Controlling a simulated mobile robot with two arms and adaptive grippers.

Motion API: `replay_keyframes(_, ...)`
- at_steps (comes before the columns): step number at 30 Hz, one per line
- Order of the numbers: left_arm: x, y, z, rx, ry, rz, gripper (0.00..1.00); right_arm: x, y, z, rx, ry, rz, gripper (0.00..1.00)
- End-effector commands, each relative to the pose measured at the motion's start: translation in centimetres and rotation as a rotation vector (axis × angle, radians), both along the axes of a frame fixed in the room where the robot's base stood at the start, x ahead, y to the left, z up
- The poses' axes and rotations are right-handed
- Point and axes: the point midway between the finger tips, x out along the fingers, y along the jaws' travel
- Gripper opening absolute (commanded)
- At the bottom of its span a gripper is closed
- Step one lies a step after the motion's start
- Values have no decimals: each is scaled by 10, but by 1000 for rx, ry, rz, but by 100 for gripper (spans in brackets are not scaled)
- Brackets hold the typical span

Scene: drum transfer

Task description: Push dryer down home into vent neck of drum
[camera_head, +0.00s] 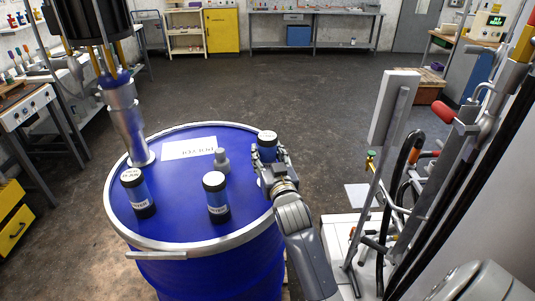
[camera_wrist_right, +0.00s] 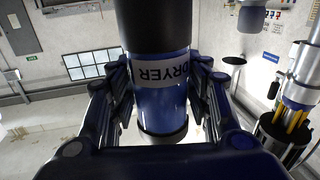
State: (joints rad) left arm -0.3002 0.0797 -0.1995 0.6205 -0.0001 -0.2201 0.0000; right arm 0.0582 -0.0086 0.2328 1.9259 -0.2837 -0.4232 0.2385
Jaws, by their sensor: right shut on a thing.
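The blue drum (camera_head: 180,232) stands upright with a bright metal ring around its lid. My right gripper (camera_head: 267,160) is at the lid's right edge, shut on a dryer (camera_head: 267,142), a blue cylinder with a pale top. In the right wrist view the dryer (camera_wrist_right: 165,100) sits between the fingers (camera_wrist_right: 162,95), its DRYER label upside down and a black band at each end. The vent neck cannot be made out; whether the dryer's lower end touches anything is hidden by the gripper. My left gripper is not in view.
Two similar labelled cylinders (camera_head: 138,194) (camera_head: 215,198) and a small grey plug (camera_head: 221,160) stand on the lid near a white label (camera_head: 189,148). A metal tube under a black unit (camera_head: 92,18) meets the lid at left. A cart with hoses (camera_head: 400,190) stands right.

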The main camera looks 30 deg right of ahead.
Motion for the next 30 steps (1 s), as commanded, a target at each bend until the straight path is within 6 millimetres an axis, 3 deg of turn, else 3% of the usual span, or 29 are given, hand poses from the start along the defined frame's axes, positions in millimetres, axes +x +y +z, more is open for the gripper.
replay_keyframes(15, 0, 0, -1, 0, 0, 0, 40, 0, 0, -2, -1, -2, 0, 15)
replay_keyframes(30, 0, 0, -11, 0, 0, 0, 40, 0, 0, -16, -1, -3, 0, 15)
